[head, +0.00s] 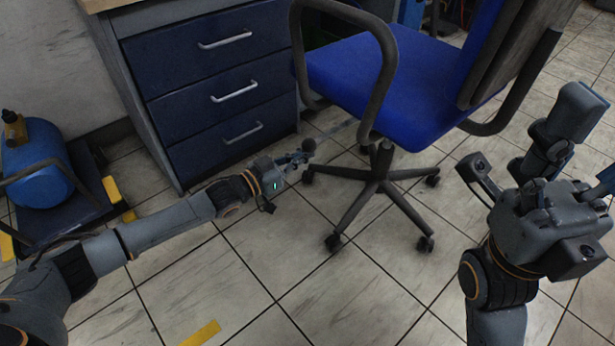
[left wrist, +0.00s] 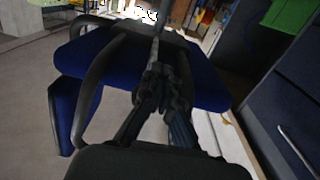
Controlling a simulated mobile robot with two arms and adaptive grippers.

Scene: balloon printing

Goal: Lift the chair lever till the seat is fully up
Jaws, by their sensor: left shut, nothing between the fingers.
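The office chair has a blue seat (head: 385,80) with dark armrests and stands on a dark star base on castors. Its thin grey lever (head: 338,131) sticks out to the left from under the seat. My left gripper (head: 305,150) is shut and empty at the lever's outer end, below the seat's left edge; I cannot tell if it touches the lever. In the left wrist view the shut fingers (left wrist: 158,78) point at the chair, and a thin rod (left wrist: 158,45), seemingly the lever, runs on from their tips. My right gripper (head: 515,160) is open and empty, right of the chair.
A desk with dark blue drawers (head: 222,95) stands at the left, close behind my left arm. The tiled floor (head: 270,270) in front of the chair is clear.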

